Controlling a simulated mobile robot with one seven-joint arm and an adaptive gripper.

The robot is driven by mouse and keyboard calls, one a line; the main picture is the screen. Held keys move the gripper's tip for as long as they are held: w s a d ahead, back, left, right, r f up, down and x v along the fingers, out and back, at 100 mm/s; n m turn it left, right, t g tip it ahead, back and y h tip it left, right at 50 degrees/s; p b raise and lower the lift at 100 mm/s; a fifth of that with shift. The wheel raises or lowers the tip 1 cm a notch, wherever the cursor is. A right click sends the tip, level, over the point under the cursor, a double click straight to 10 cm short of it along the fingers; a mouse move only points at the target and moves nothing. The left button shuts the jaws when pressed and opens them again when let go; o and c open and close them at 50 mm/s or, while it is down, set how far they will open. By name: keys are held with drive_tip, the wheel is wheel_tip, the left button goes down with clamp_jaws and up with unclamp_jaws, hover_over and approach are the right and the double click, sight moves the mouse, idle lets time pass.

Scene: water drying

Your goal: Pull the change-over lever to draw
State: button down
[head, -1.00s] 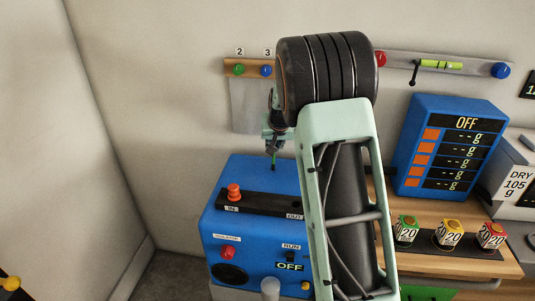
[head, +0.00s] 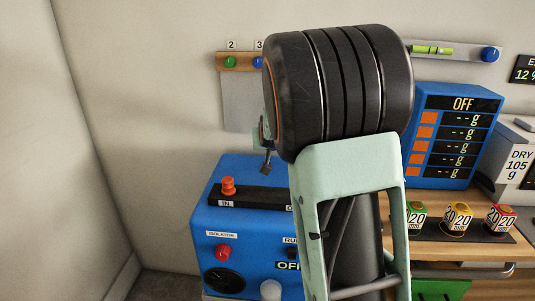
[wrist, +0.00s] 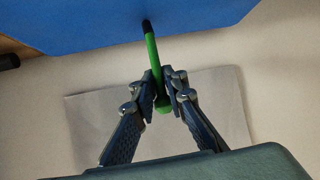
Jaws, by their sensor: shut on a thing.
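A green lever (wrist: 154,60) with a round green end shows in the wrist view. Its black collar (wrist: 147,26) meets the edge of the blue machine (wrist: 110,18). My gripper (wrist: 164,92) is shut on the lever near its round end, one finger on each side. In the head view the blue machine (head: 213,240) stands at lower left, and my gripper (head: 266,160) is just above its back edge, partly hidden by my arm. I cannot make out the lever there. No draw marking can be read.
A red-orange knob (head: 228,186) stands by the IN label on the machine top, with a red isolator knob (head: 222,252) in front. A grey sheet (head: 245,100) hangs on the wall behind. A blue display (head: 455,140) and several marked blocks stand to the right.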

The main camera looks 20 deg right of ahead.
drive_tip(key=shift+s+a+f+t+h+b, duration=0.4)
drive_tip(key=shift+t+b, duration=0.3)
drive_tip(key=shift+b, duration=0.45)
drive_tip(key=shift+s+d+t+b, duration=0.1)
drive_tip(key=shift+s+t+b, duration=0.2)
drive_tip(key=shift+t+b, duration=0.25)
drive_tip(key=shift+r, duration=0.15)
drive_tip(key=c, duration=2.1)
unclamp_jaws()
drive_tip(key=shift+s+r, duration=0.1)
drive_tip(key=shift+s, duration=0.05)
drive_tip(key=v, duration=1.1)
drive_tip(key=shift+s, duration=0.4)
